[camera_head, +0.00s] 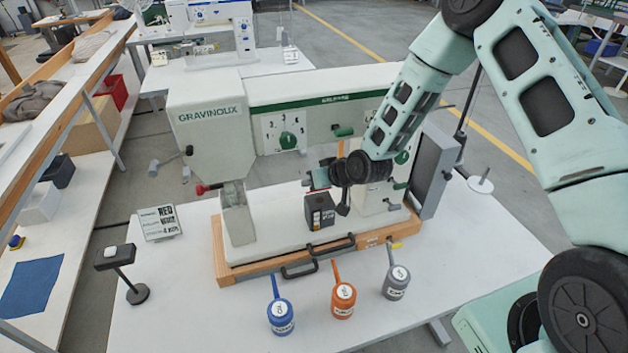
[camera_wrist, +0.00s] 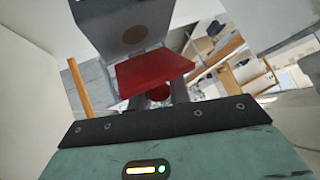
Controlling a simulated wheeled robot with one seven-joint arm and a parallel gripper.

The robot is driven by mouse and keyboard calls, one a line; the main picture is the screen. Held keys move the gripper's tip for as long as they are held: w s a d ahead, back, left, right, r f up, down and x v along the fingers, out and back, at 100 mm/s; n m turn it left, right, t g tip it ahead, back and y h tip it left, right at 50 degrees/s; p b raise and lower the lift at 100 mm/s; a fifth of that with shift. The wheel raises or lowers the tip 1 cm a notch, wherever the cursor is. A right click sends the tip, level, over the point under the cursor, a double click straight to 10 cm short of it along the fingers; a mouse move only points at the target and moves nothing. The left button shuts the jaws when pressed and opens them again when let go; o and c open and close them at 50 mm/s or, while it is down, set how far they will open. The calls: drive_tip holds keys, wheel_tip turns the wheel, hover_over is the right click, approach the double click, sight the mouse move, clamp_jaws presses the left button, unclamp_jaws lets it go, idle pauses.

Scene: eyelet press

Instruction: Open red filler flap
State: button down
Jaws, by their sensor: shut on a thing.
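The red filler flap (camera_wrist: 152,72) is a flat red plate in the middle of the wrist view, tilted, in front of a grey plate with a round disc. A rounder red part (camera_wrist: 158,92) shows just under it. In the head view my gripper (camera_head: 309,181) reaches leftward in front of the right half of the white Gravinoux machine (camera_head: 208,100), with only a bit of red at its tip. My gripper is shut on the flap; the exact contact is partly hidden.
A dark box (camera_head: 320,211) stands on the machine bed just below my gripper. Blue (camera_head: 281,317), orange (camera_head: 343,300) and grey (camera_head: 396,282) bottles with upright spouts stand along the front. The table's front right is bare.

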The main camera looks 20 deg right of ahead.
idle(0.4)
drive_tip(key=c, duration=1.3)
unclamp_jaws()
drive_tip(key=b+v, duration=0.3)
drive_tip(key=v, duration=1.4)
drive_tip(key=shift+s+d+r, duration=0.1)
drive_tip(key=shift+d, duration=0.1)
